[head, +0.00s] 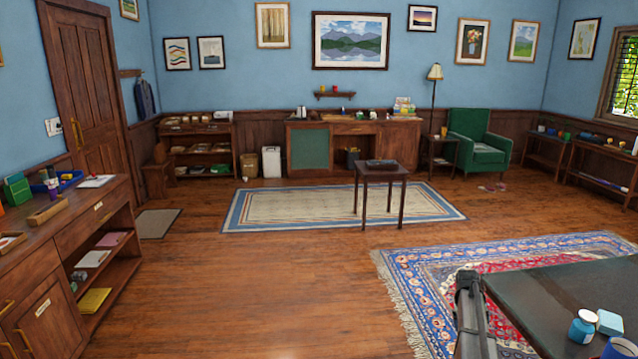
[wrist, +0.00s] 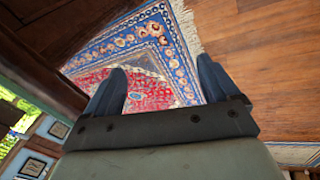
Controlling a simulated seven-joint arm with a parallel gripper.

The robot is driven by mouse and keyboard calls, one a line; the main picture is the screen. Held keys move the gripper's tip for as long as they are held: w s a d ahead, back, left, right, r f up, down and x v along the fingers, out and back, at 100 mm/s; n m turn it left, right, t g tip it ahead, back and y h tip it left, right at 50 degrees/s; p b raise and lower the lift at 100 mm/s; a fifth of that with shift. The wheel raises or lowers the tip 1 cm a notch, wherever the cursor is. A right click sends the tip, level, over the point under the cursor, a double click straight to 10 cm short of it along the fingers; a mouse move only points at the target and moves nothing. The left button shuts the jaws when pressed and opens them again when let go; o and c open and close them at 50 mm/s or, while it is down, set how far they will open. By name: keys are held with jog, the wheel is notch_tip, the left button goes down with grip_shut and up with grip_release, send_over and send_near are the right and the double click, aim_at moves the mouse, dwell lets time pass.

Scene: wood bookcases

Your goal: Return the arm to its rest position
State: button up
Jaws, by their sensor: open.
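My gripper (wrist: 162,85) shows in the wrist view with its two dark fingers spread apart and nothing between them. Beyond the fingers is the red and blue patterned rug (wrist: 150,50) on the wood floor. In the head view, part of my arm (head: 470,310) stands at the lower right, beside the left edge of a dark table (head: 545,290). The gripper's fingers cannot be made out in the head view.
A wooden cabinet (head: 115,215) stands at the left. A small side table (head: 382,172) stands mid-room. The wood floor (head: 240,290) between is clear.

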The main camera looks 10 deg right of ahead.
jog(key=s+a+f+n+g+y, duration=0.1)
jog(key=s+a+f+g, duration=0.1)
jog(key=s+a+f, duration=0.95)
jog(key=s+a+f+n+g+y, duration=0.1)
jog(key=s+a+f+y, duration=0.1)
jog(key=s+a+f, duration=1.15)
jog(key=s+a+f+g, duration=0.2)
jog(key=s+a, duration=0.7)
jog(key=s, duration=0.4)
jog(key=s+a+f+n+g, duration=0.1)
jog(key=s+a+f+g, duration=0.1)
jog(key=s+a, duration=0.7)
jog(key=s, duration=0.4)
jog(key=shift+s+y, duration=0.2)
jog(key=shift+y, duration=0.1)
